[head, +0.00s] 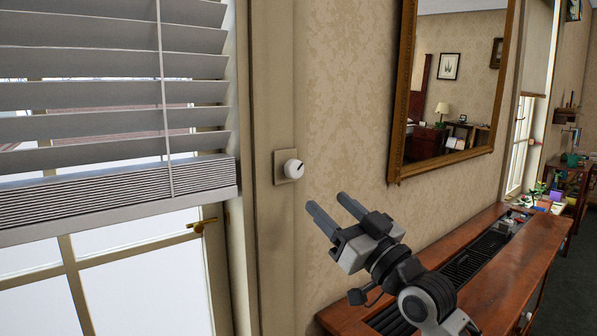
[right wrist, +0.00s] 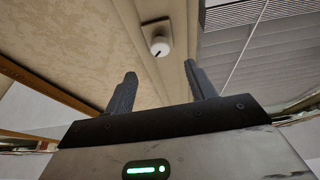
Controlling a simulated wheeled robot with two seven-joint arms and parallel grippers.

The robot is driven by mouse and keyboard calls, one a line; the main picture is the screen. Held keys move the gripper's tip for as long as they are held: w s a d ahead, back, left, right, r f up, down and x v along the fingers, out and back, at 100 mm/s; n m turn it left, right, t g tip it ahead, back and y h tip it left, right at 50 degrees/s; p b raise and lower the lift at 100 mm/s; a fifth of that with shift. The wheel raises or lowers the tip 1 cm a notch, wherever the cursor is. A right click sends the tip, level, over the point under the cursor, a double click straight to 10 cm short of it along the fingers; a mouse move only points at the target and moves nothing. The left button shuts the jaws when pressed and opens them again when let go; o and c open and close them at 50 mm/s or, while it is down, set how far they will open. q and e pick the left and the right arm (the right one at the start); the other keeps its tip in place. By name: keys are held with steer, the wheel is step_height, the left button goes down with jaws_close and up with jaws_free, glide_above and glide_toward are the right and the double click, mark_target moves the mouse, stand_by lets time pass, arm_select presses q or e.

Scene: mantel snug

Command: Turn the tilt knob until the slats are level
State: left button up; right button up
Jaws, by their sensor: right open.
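The tilt knob (head: 293,169) is a round white dial with a dark pointer mark, on a square beige plate on the window frame. In the head view its mark points to the upper right. The knob also shows in the right wrist view (right wrist: 159,47), beyond the fingertips and between their lines. The blind slats (head: 100,95) at the left are grey and tilted, with gaps between them. My right gripper (head: 325,212) is open and empty, below and right of the knob and apart from it. Its fingers also show in the right wrist view (right wrist: 160,82). My left gripper is out of view.
A gold-framed mirror (head: 398,110) hangs on the patterned wall right of the knob. A wooden console (head: 500,270) with a dark grille stands below it, near my right arm. A brass window handle (head: 202,226) sticks out below the blind. The wall around the knob is clear.

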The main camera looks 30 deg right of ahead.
mark_target(297, 174)
steer(key=p+x, duration=0.1)
steer(key=x, duration=0.9)
steer(key=shift+w+p, duration=0.3)
steer(key=shift+w, duration=0.1)
steer(key=shift+f, duration=0.1)
steer(key=c, duration=1)
